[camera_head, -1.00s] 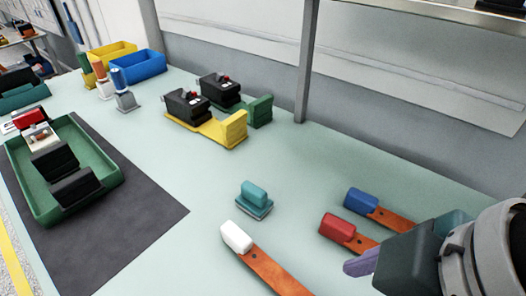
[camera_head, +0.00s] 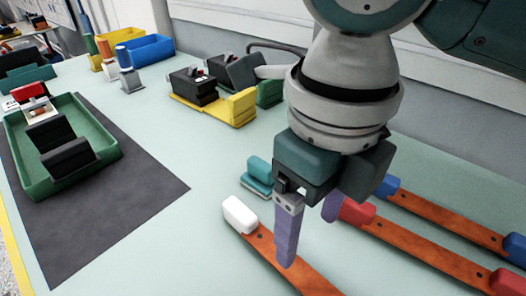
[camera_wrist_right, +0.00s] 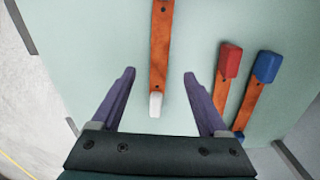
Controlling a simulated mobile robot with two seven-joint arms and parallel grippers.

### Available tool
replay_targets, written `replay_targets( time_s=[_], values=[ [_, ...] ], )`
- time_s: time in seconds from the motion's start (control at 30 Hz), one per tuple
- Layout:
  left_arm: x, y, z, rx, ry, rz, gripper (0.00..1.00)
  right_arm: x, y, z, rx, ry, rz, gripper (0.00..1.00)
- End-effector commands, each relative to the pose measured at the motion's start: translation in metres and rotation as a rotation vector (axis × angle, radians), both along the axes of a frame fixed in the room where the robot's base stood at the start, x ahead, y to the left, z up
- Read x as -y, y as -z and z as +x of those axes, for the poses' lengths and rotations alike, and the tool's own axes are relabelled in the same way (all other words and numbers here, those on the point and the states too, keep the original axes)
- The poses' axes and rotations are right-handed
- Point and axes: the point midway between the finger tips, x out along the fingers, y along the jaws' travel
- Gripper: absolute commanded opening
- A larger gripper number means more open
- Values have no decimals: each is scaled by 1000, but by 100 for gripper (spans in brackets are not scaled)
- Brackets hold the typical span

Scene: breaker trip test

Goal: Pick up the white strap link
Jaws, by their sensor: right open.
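The white strap link (camera_head: 296,267) is a copper-orange bar with a white end block, lying on the pale green bench. My right gripper (camera_head: 308,240) is open above it, fingers pointing down. In the right wrist view the strap link (camera_wrist_right: 160,50) lies between the two spread fingers of the gripper (camera_wrist_right: 159,73), with its white block nearest the palm. The fingers look apart from it, one on each side. Its far end is cut off in both views. My left gripper is not in view.
A red-ended strap (camera_head: 415,246) and a blue-ended strap (camera_head: 455,228) lie to the right. A teal block (camera_head: 258,172) stands behind the white end. A yellow holder (camera_head: 238,108) and green tray (camera_head: 107,145) are farther left. Bare bench lies left of the strap.

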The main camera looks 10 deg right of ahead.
Motion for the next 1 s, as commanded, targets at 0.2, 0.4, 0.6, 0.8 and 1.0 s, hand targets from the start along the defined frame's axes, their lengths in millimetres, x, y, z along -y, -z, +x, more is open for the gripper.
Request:
replay_targets(
  time_s=[0.2, 0.4, 0.6, 0.8, 1.0],
  values=[
    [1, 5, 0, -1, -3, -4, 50, 1, 33, 0, -5, -17, -5, 78],
    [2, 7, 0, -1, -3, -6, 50, 0, 51, 0, -3, -16, -4, 78],
    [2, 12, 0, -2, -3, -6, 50, -2, 82, 1, -2, -15, -4, 78],
    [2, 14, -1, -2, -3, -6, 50, -1, 97, 1, 0, -16, -4, 78],
    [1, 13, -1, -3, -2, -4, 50, -1, 97, 1, 1, -17, -4, 75]
  ],
)
